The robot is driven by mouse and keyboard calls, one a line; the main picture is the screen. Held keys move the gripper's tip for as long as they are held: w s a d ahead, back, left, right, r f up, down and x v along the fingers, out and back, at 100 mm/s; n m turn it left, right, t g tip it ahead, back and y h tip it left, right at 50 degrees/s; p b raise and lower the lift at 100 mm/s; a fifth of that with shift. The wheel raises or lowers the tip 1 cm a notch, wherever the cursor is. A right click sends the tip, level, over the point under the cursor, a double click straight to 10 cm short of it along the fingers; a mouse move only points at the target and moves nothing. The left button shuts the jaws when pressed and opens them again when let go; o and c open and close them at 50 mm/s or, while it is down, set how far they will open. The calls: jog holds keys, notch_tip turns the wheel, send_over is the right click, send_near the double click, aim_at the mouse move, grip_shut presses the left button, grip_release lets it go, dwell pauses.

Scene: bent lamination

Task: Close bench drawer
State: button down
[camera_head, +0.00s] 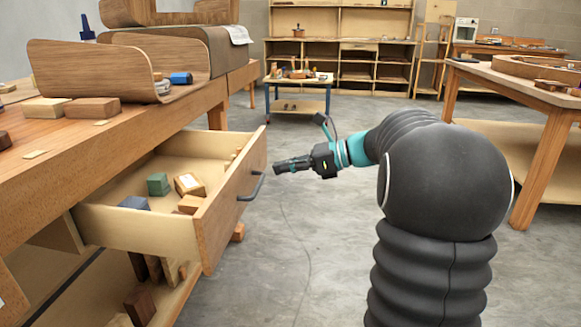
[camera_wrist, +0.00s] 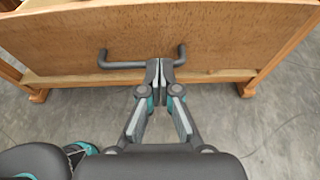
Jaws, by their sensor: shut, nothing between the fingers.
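The bench drawer (camera_head: 232,205) is pulled well out of the wooden bench (camera_head: 110,150) on the left. Inside it lie several small blocks, among them a green one (camera_head: 158,184). Its dark bar handle (camera_head: 252,187) is on the front panel. My gripper (camera_head: 279,167) is shut and empty, in front of the drawer front near the panel's upper right part. In the wrist view the fingertips (camera_wrist: 159,66) overlap the right part of the handle (camera_wrist: 125,64); I cannot tell whether they touch it or the drawer front (camera_wrist: 220,40).
Bent wood pieces (camera_head: 90,68) and blocks lie on the bench top. A small blue-legged cart (camera_head: 300,80) stands behind my gripper. Another workbench (camera_head: 520,85) is at the right. The grey floor (camera_head: 310,230) between the benches is mostly clear.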

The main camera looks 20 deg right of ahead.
aim_at(248, 174)
jog(key=x, duration=0.6)
jog(key=shift+f+b, duration=0.1)
jog(key=shift+b, duration=0.2)
